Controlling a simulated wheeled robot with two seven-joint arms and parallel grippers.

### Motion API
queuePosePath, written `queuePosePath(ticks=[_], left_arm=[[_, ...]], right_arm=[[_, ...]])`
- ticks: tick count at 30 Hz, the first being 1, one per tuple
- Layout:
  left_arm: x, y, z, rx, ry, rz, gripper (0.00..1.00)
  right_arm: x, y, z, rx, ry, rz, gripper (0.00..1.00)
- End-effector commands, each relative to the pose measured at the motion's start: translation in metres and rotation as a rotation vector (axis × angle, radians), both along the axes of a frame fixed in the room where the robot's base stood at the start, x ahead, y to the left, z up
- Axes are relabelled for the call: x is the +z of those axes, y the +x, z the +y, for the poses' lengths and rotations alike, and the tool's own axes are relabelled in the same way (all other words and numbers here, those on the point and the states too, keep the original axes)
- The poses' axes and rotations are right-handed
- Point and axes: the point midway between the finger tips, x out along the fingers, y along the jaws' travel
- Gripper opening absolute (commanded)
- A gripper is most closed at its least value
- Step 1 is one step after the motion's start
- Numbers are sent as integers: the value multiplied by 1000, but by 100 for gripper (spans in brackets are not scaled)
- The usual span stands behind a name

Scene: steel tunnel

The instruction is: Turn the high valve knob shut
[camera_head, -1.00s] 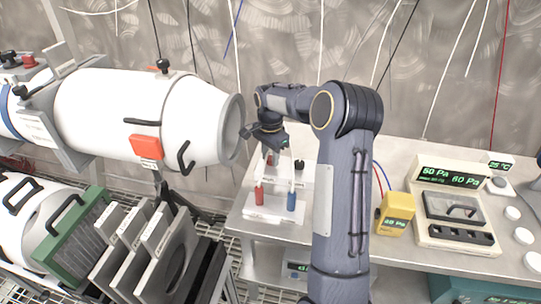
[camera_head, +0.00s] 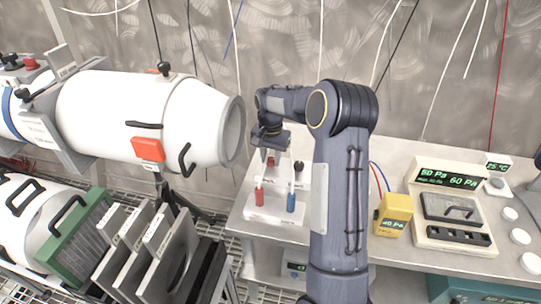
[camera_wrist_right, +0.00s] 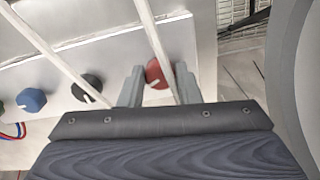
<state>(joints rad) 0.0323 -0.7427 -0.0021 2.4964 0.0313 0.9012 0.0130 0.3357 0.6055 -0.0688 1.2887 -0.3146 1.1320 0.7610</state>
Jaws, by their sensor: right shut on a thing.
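A white valve block with two tall tubes stands on a white base (camera_head: 275,212) on the bench. Its red knob (camera_wrist_right: 157,73) sits between the two fingers of my right gripper (camera_wrist_right: 159,80) in the right wrist view, with a pale mark on its face. My right gripper (camera_head: 270,150) is shut on this red knob. A black knob (camera_wrist_right: 87,88) and a blue knob (camera_wrist_right: 32,100) are beside it, apart from the fingers; the black knob also shows in the head view (camera_head: 299,166). Knob labels cannot be read. My left gripper is not in view.
The large white tunnel tube (camera_head: 150,115) lies close on the left of my right gripper. A yellow meter (camera_head: 393,214) and a pressure display unit (camera_head: 455,210) stand to the right on the bench. Framed panels (camera_head: 140,240) stand in the rack below left.

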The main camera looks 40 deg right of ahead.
Motion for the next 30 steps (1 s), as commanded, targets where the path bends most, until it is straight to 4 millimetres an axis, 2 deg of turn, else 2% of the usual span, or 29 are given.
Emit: queuePosePath(ticks=[30], left_arm=[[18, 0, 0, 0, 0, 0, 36]], right_arm=[[1, 0, -2, 926, -2, -3, 8]])
